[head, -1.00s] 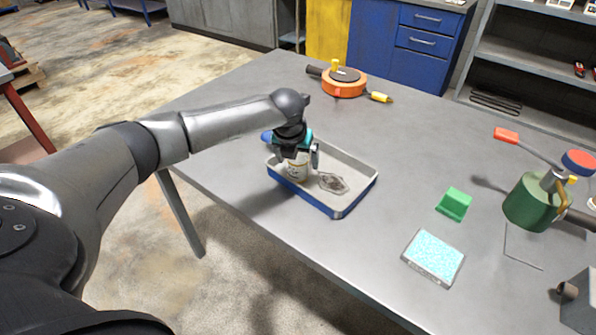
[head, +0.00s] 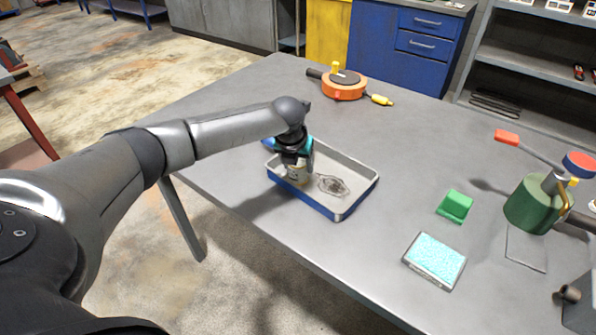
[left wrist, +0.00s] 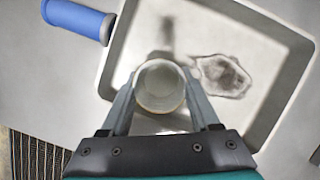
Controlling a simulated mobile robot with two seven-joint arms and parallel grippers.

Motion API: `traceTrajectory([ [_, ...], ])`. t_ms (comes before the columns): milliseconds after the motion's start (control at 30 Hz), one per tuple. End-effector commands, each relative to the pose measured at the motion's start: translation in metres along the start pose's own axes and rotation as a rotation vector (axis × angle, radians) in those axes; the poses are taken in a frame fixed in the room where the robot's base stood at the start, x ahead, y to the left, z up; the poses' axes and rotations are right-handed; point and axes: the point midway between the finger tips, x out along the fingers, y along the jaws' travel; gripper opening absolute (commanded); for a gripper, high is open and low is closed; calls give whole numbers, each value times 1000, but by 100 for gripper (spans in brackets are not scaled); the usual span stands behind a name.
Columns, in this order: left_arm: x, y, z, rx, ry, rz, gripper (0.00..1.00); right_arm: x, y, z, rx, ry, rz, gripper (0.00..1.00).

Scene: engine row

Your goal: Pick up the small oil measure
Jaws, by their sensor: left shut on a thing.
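The small oil measure (left wrist: 161,87) is a pale, round, open-topped cup, seen from above in the left wrist view between my fingers. In the head view it (head: 297,172) is partly hidden behind my left gripper (head: 297,158), at the left end of the tray. My left gripper, which also shows in the left wrist view (left wrist: 160,95), is shut on the measure. The measure looks upright; whether it touches the tray floor, I cannot tell. My right gripper is not in view.
The blue-sided tray (head: 357,190) has a dark stain on its floor. A blue cylindrical thing (left wrist: 78,20) lies beside it. A green block (head: 455,205), a cyan-topped pad (head: 435,260), an orange round device (head: 344,88) and a green cylinder device (head: 533,203) stand farther off.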

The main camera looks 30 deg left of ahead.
Motion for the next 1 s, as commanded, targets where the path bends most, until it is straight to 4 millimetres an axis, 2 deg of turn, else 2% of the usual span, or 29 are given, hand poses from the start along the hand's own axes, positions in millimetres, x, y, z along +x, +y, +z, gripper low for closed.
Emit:
traceTrajectory([
  [33, 0, 0, 0, 0, 0, 0, 30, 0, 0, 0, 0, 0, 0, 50],
  [267, 0, 0, 0, 0, -1, 0, 6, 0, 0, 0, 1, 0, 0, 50],
  [533, -2, 0, 1, 0, -1, 0, 6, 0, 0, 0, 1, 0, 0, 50],
  [667, -10, 0, 5, -1, -2, -1, 6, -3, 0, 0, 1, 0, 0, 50],
  [867, -42, 0, 19, -1, -6, -2, 6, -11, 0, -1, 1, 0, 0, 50],
  [1000, -80, 0, 35, -1, -7, -2, 6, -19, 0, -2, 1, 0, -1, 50],
])
